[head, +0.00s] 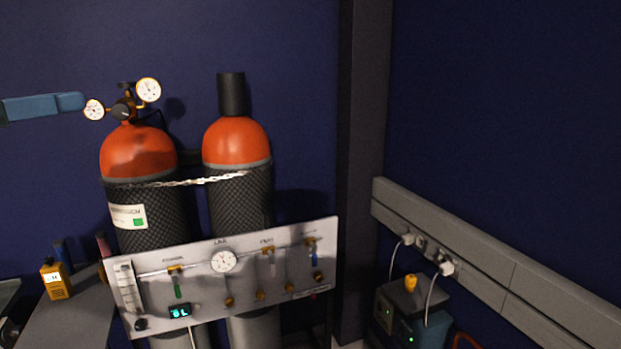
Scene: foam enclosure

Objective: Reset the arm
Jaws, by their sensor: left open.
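My left gripper (70,102) comes in from the left edge as a blue, blunt-ended shape seen side-on. It is open, and I see nothing held in it. In the picture its tip lies just left of a round dial of the gas regulator (123,108) on the left cylinder. I cannot tell how far apart they are in depth. My right gripper is not in view.
Two orange-topped gas cylinders (137,155) (236,143) stand behind a white valve panel (205,251), with a chain (195,181) across them. A yellow device (56,280) sits at the lower left. Plugged-in boxes (404,297) stand below the wall rail (490,262).

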